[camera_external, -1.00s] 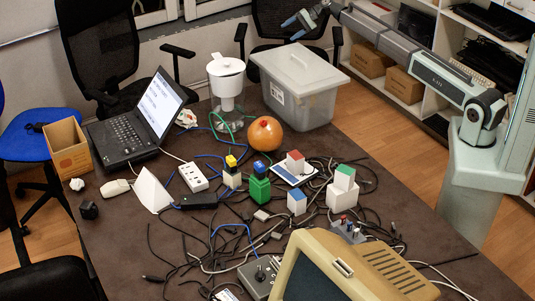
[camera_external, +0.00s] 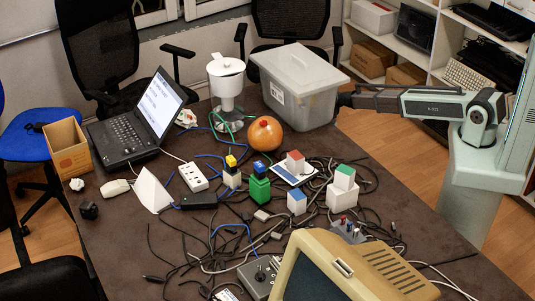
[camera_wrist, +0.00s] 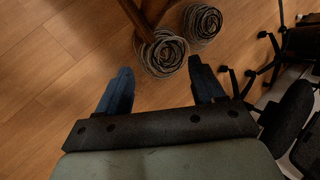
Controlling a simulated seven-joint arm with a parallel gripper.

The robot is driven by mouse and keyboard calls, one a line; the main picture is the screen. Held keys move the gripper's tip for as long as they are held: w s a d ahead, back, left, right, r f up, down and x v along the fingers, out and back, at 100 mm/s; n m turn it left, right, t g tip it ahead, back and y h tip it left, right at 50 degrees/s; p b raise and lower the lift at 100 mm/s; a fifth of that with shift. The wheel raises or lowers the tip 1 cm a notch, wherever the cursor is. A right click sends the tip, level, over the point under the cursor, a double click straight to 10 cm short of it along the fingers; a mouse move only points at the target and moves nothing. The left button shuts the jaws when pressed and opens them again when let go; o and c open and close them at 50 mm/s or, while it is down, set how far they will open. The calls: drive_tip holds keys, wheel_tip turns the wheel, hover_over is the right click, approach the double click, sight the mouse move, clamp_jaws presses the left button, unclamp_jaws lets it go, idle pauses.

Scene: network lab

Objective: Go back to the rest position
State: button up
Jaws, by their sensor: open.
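My gripper (camera_wrist: 160,66) shows in the wrist view with its two blue fingers wide apart and nothing between them. It points down at the wooden floor (camera_wrist: 75,45). In the external view my arm reaches left from its base at the right, low and nearly level. Its far end is beside the right side of the grey lidded bin (camera_external: 303,100); the fingers are hidden there. I cannot tell whether the arm touches the bin.
The dark table (camera_external: 112,245) holds a laptop (camera_external: 125,130), an orange ball (camera_external: 265,134), colored blocks, cables and a beige monitor (camera_external: 350,265). Shelves (camera_external: 425,75) stand behind my arm. Coiled bundles (camera_wrist: 162,54) lie on the floor, with chair parts (camera_wrist: 290,115) at right.

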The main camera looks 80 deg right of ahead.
drive_tip(key=s+a+f+n+g+h, duration=0.1)
drive_tip(key=s+a+f+n+g, duration=0.2)
drive_tip(key=s+a+f, duration=0.5)
drive_tip(key=s+a+f+n+g, duration=0.35)
drive_tip(key=s+a, duration=0.55)
drive_tip(key=s, duration=0.4)
drive_tip(key=s+a+f+n+g+h, duration=0.1)
drive_tip(key=s+a+n+g, duration=0.1)
drive_tip(key=s, duration=0.9)
drive_tip(key=s+a+f+n+g+h, duration=0.1)
drive_tip(key=s+a+n+g+h, duration=0.1)
drive_tip(key=s, duration=1)
drive_tip(key=shift+s+a+f+n+h, duration=0.15)
drive_tip(key=shift+a+f+n+h, duration=0.15)
drive_tip(key=shift+a+n, duration=0.5)
drive_tip(key=shift+d, duration=0.2)
